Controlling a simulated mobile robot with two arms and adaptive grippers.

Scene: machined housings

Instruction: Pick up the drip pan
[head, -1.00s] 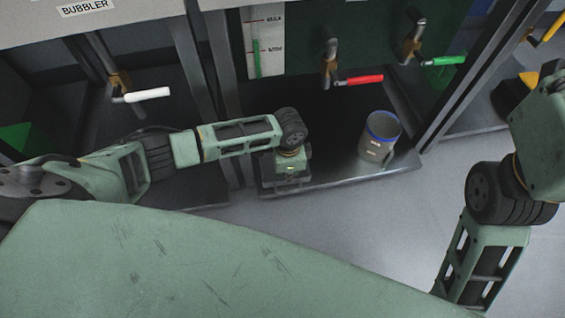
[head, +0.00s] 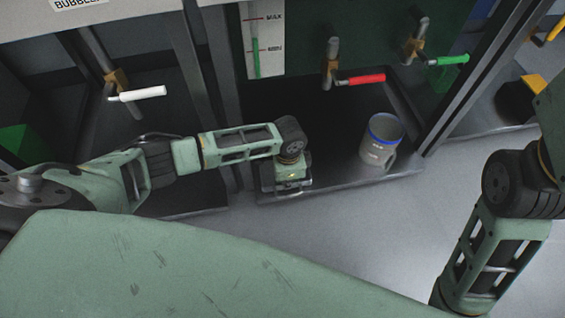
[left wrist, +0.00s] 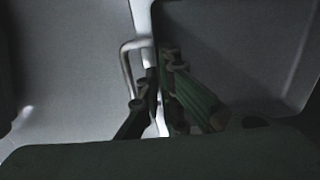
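The drip pan (head: 335,187) is a dark shallow tray on the floor of the bay below the red-handled valve. My left gripper (head: 290,188) is pointed down at its front edge, left of the mug; its fingers are mostly hidden from the head. In the left wrist view, a pale metal handle loop (left wrist: 126,62) stands out at the rim of the dark pan (left wrist: 240,45). The left gripper's fingers (left wrist: 160,68) are close together beside that loop and the rim. Whether they grip it is too dark to tell. My right gripper is out of view.
A grey mug with a blue rim (head: 381,142) stands on the pan's right part. Above are a red valve handle (head: 366,80), a green one (head: 451,60) and a level gauge (head: 264,45). Frame posts flank the bay. The grey floor in front (head: 360,235) is clear.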

